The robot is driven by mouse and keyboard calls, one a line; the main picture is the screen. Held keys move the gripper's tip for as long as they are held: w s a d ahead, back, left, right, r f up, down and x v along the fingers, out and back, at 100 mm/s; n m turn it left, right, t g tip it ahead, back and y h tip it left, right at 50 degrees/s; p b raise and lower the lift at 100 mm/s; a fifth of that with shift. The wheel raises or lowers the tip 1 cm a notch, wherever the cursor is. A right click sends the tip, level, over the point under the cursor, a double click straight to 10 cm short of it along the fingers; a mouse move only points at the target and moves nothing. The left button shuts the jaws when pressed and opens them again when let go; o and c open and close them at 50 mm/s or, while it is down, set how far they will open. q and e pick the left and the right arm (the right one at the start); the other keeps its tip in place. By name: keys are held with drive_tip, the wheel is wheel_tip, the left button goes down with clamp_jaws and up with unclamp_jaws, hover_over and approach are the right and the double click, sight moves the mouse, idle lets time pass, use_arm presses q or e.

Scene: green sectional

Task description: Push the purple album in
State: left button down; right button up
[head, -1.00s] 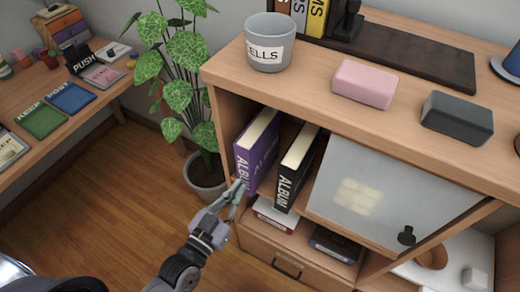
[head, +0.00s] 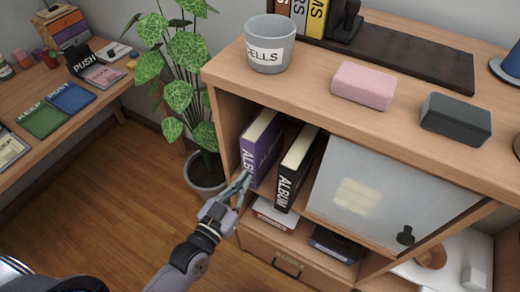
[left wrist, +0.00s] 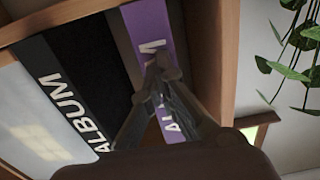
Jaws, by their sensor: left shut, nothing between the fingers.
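The purple album (head: 260,145) stands upright in the left part of the open shelf, its spine facing out, beside the black album (head: 295,170). Its spine also shows in the left wrist view (left wrist: 153,28), partly hidden by my fingers. My left gripper (head: 246,178) is shut and empty, with its fingertips at the lower part of the purple spine. In the left wrist view the fingertips (left wrist: 162,66) overlap the spine and seem to touch it. The black album shows there too (left wrist: 78,65), left of the purple one. My right gripper is not in view.
A grey cup (head: 270,45), a pink block (head: 363,85) and a dark grey block (head: 456,118) stand on the cabinet top. A pale panel (head: 380,190) covers the shelf right of the albums. A potted plant (head: 205,170) stands close left of the cabinet.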

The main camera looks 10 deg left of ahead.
use_arm(q)
drive_tip(key=shift+x, duration=2.95)
drive_tip(key=shift+s, duration=0.1)
drive_tip(key=p+v, duration=0.4)
drive_tip(key=v, duration=0.9)
